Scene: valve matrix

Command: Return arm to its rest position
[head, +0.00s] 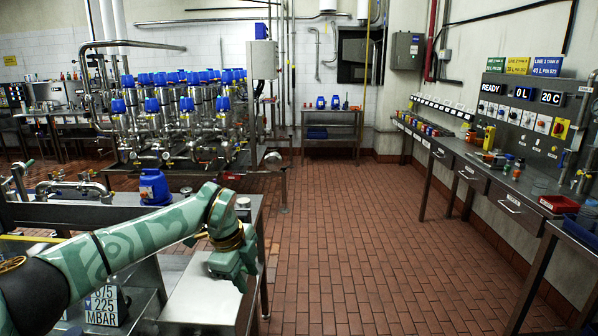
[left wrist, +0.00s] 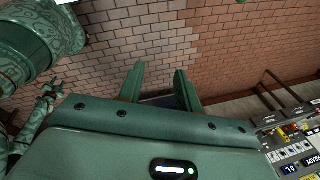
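My left arm reaches in from the left in the head view, over the near metal bench (head: 110,214). Its green patterned forearm bends down at the wrist, and my left gripper (head: 236,268) hangs at the bench's right end, in front of a steel box (head: 205,300). In the left wrist view the two fingers of my left gripper (left wrist: 159,88) stand apart with nothing between them. I cannot tell whether it touches the bench.
A blue-capped valve unit (head: 154,187) stands on the near bench behind my forearm. The valve matrix (head: 180,120) fills the back left. A long side table with drawers (head: 480,180) and a control panel (head: 525,115) line the right wall. The tiled floor (head: 345,240) between is clear.

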